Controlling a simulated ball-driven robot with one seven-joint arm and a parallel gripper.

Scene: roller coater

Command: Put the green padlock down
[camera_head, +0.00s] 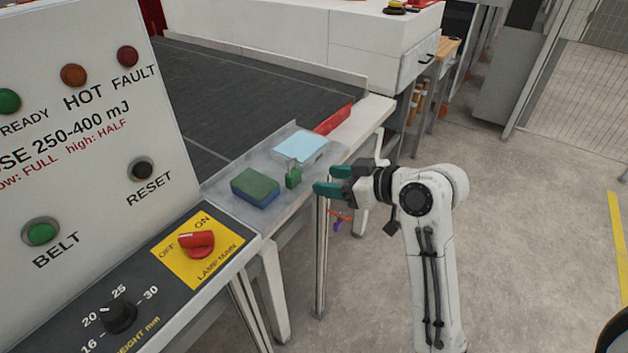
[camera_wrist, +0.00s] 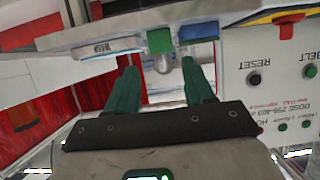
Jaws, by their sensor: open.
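The green padlock (camera_head: 293,178) stands upright at the front edge of a grey tray-like surface (camera_head: 222,193), between a sponge and a light blue cloth. My gripper (camera_head: 329,180) is open, its two teal fingers pointing at the padlock from the right with a small gap. In the upside-down wrist view, the padlock's green body (camera_wrist: 160,41) and grey shackle (camera_wrist: 162,64) appear beyond and between the open fingers (camera_wrist: 162,84). Nothing is held between them.
A green and blue sponge (camera_head: 255,187) lies left of the padlock, and the light blue cloth (camera_head: 301,147) lies behind it. A red bar (camera_head: 332,119) is at the belt's end. The control panel (camera_head: 95,170) rises at the left. Open floor (camera_head: 530,230) lies to the right.

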